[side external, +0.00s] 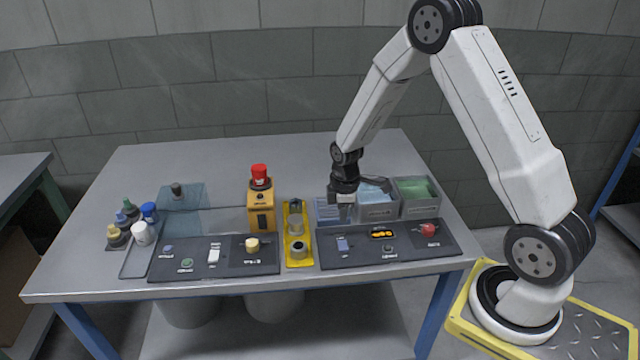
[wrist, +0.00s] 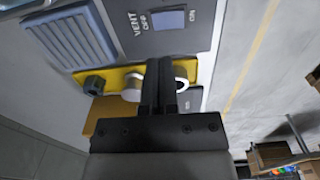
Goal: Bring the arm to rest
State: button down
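My gripper (side external: 345,214) hangs above the table, over the left grey bin and behind the right control panel (side external: 408,251). The wrist view shows its two dark fingers (wrist: 159,80) side by side and shut, with nothing visible between them. They cover part of the yellow plate (wrist: 108,77) below. My arm is bent, with the elbow high and the forearm slanting down to the left.
The right panel has a blue switch (side external: 342,243) and a red button (side external: 428,230). Bins (side external: 378,212) stand behind it. A yellow box with a red button (side external: 260,172), a left panel (side external: 213,270) and several bottles (side external: 142,234) stand to the left. The table's back is clear.

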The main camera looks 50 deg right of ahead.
jog(key=s+a+r+m+t, duration=0.2)
jog(key=s+a+r+m, duration=0.6)
jog(key=s+a+r, duration=0.3)
jog(key=shift+s+a+r+m+t, duration=0.15)
jog(key=shift+s+a+m+t, duration=0.15)
jog(key=shift+s+a, duration=0.1)
dwell(0.8)
